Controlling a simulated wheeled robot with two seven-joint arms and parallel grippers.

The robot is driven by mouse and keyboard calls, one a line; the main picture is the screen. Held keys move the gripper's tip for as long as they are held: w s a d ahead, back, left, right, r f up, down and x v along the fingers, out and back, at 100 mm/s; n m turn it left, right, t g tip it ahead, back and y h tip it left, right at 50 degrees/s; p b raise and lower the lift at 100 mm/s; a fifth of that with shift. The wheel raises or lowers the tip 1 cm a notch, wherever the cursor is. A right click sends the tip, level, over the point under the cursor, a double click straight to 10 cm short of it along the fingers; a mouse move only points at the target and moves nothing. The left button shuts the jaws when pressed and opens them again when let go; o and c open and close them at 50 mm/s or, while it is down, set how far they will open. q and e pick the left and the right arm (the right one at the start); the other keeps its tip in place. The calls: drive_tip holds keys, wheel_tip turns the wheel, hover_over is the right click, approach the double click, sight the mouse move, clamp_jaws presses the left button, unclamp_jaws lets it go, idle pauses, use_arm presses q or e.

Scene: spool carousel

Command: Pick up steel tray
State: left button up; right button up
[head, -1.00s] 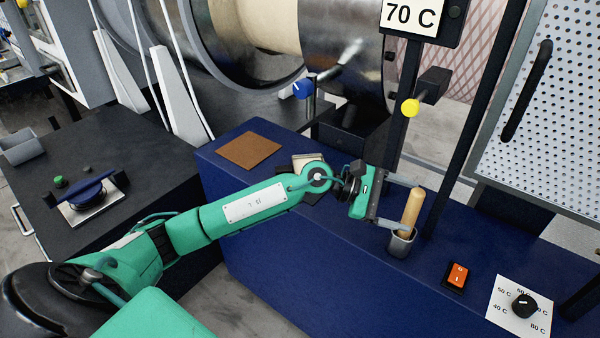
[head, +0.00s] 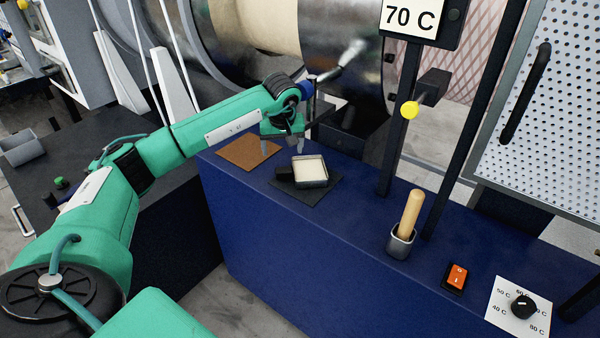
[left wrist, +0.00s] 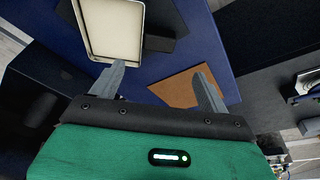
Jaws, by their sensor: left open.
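The steel tray (head: 311,170) is a small square metal tray with a pale, cream inside. It sits on a dark mat on the blue bench, with a black block-like handle (head: 285,173) at its left side. In the left wrist view the tray (left wrist: 112,32) is at the upper left, with the black handle (left wrist: 159,37) on its right. My left gripper (head: 286,146) is open and empty, above the bench behind and slightly left of the tray. In the left wrist view its two fingers (left wrist: 158,84) are spread apart, the left fingertip near the tray's edge. My right gripper is not in view.
A brown square pad (head: 247,151) lies left of the tray. A wooden-handled tool (head: 411,210) stands in a metal cup (head: 400,243) to the right. An orange switch (head: 456,276) and a dial (head: 524,305) are further right. A large drum (head: 255,40) stands behind the bench.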

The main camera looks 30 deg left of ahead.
sight(284, 169)
use_arm(q)
drive_tip(key=x, duration=0.3)
drive_tip(key=shift+f, duration=0.3)
wheel_tip(284, 169, down, 4)
drive_tip(key=shift+w+d+f+p, duration=0.15)
drive_tip(key=shift+w+f+p, duration=0.05)
drive_tip(key=shift+p, duration=0.85)
drive_tip(key=shift+w+f, duration=0.15)
drive_tip(key=shift+f, duration=0.4)
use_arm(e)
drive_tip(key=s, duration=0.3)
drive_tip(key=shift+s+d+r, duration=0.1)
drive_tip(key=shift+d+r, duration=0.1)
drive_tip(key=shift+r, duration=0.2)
use_arm(q)
drive_tip(key=c, duration=1.3)
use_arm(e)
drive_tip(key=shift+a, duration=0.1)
use_arm(q)
drive_tip(key=shift+r, duration=0.1)
